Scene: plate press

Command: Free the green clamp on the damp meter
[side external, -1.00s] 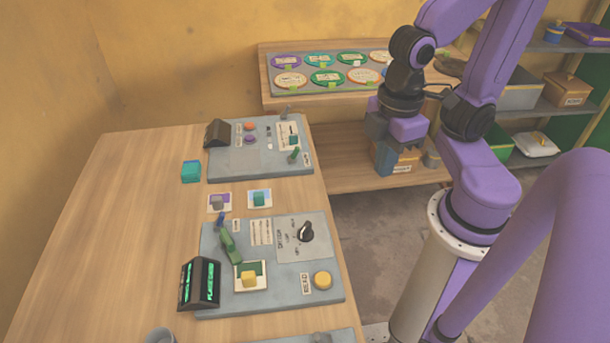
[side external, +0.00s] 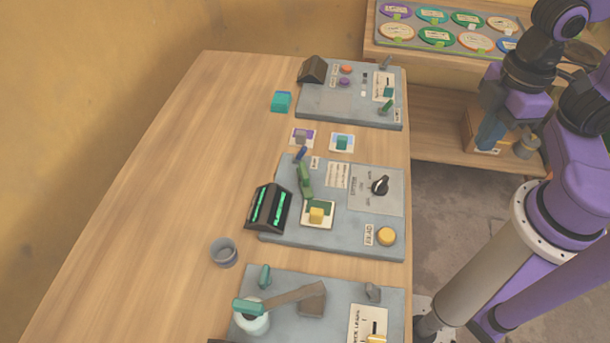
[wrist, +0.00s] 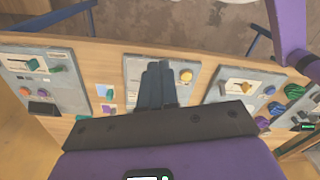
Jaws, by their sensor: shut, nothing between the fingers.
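The middle grey panel (side external: 345,235), with a lit two-bar display (side external: 268,207), a black dial (side external: 380,186) and a yellow button (side external: 386,236), appears to be the damp meter. Its green clamp (side external: 305,180) is a lever standing tilted behind a yellow block (side external: 317,215) on a green and white pad. Whether the clamp touches the block is unclear. My gripper (side external: 488,138) is shut and empty, well right of the panel and beyond the table edge. In the wrist view its fingers (wrist: 157,85) cover part of a panel with a yellow button (wrist: 186,76); the clamp is not visible there.
Another panel (side external: 350,100) stands behind, and a lever press panel (side external: 285,310) in front. A grey cup (side external: 224,251), a teal block (side external: 282,101) and two picture cards lie on the table (side external: 160,220). The table's left side is clear.

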